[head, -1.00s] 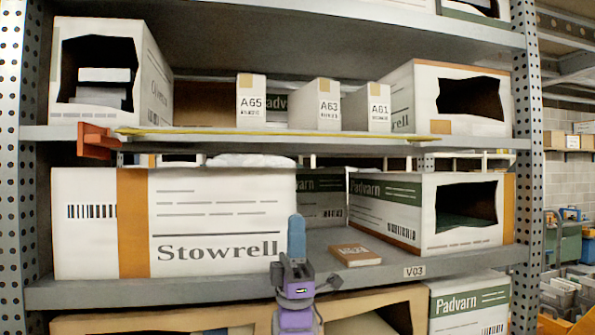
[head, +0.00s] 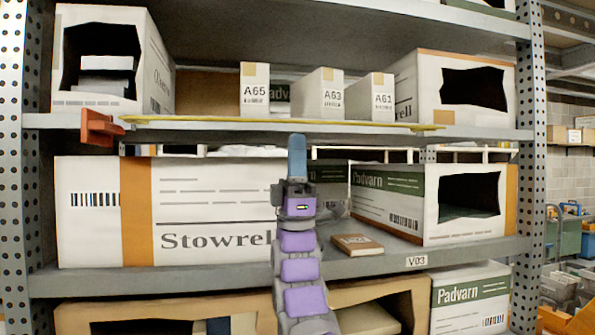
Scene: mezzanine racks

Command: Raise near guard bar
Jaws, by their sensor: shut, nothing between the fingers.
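The guard bar (head: 270,123) is a thin yellow rod running across the front of the upper shelf. My gripper (head: 297,147) has blue fingers and points up from the grey and purple arm. It is shut and empty. Its tip appears just below the bar near the middle. I cannot tell whether it touches the bar.
Boxes labelled A65 (head: 255,88), A63 (head: 319,95) and A61 (head: 370,97) stand behind the bar. A large Stowrell box (head: 215,205) and an open Padvarn box (head: 395,205) stand on the lower shelf.

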